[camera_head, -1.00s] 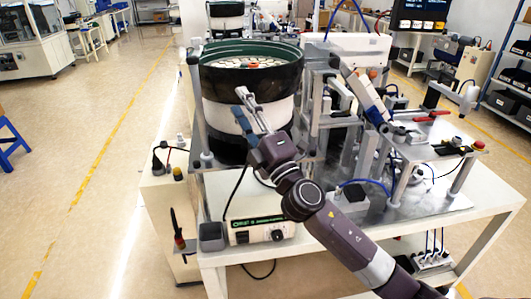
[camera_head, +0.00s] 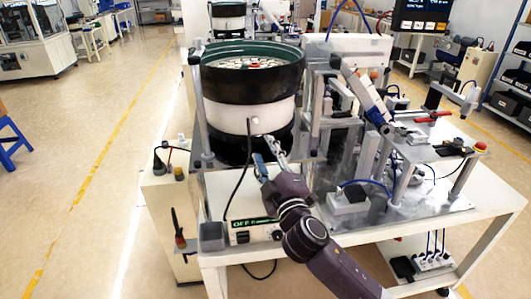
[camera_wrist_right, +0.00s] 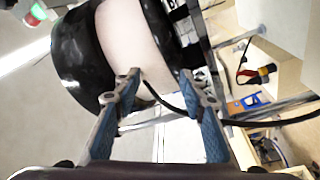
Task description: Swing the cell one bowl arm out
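The near bowl feeder (camera_head: 250,88), a black bowl with a green inner rim and a white band, stands on the bench and holds pale parts with a small red piece. I cannot single out its swing arm. My right gripper (camera_head: 262,135) is in front of the bowl's lower side. In the right wrist view the right gripper (camera_wrist_right: 161,82) is open, with its fingers spread and nothing gripped. The bowl's white band (camera_wrist_right: 130,38) lies just beyond the fingertips. A dark cable passes near the fingers; contact cannot be told. My left gripper is not in view.
Metal posts and a blue-marked mechanism (camera_head: 368,98) crowd the right side. A second bowl feeder (camera_head: 228,14) stands behind. The floor at left is open.

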